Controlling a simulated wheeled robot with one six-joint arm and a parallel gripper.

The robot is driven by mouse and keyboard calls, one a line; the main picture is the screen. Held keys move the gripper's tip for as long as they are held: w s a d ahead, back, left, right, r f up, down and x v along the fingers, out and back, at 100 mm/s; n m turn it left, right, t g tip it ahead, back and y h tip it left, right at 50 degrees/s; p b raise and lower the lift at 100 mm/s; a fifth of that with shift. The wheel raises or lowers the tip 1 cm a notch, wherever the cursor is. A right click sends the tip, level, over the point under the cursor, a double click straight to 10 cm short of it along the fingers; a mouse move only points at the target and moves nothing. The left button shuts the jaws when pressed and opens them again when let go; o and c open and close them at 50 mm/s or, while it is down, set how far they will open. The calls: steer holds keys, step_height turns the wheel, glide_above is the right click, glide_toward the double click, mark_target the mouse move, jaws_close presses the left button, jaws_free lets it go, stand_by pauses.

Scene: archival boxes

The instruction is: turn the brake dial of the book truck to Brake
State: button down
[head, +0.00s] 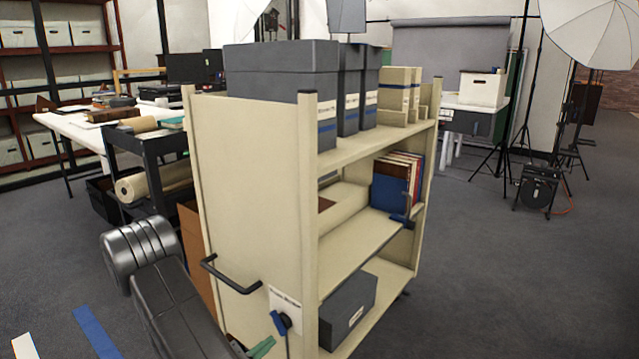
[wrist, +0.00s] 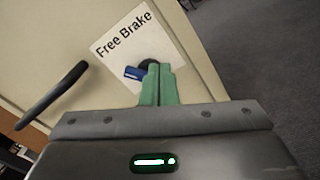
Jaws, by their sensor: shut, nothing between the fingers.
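The book truck (head: 245,150) is a cream shelf cart with its end panel facing me. A white plate (wrist: 125,52) on that panel reads "Free Brake"; it also shows in the head view (head: 286,299). The brake dial (wrist: 148,63) is a dark round knob on the plate, partly hidden by my fingers. Its blue pointer (wrist: 133,73) points left, to the Free side. In the head view the dial (head: 284,323) is small. My gripper (wrist: 159,68) has green fingers, shut and empty, with tips over the dial's right part. I cannot tell whether they touch it. It also shows at the head view's bottom (head: 266,346).
A black handle (wrist: 52,100) sticks out of the panel left of the plate. Grey boxes (head: 270,85) stand on the truck's top. A dark cart (head: 150,150) with rolls stands behind it at left.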

steer(key=n, duration=0.1)
steer(key=n+p, duration=0.8)
steer(key=n, duration=0.3)
glide_toward(280, 322)
steer(key=w+a+r, duration=0.2)
steer(key=w+a, duration=0.1)
steer(key=a, duration=0.1)
steer(key=shift+b+x, duration=0.4)
steer(key=shift+x, duration=3.05)
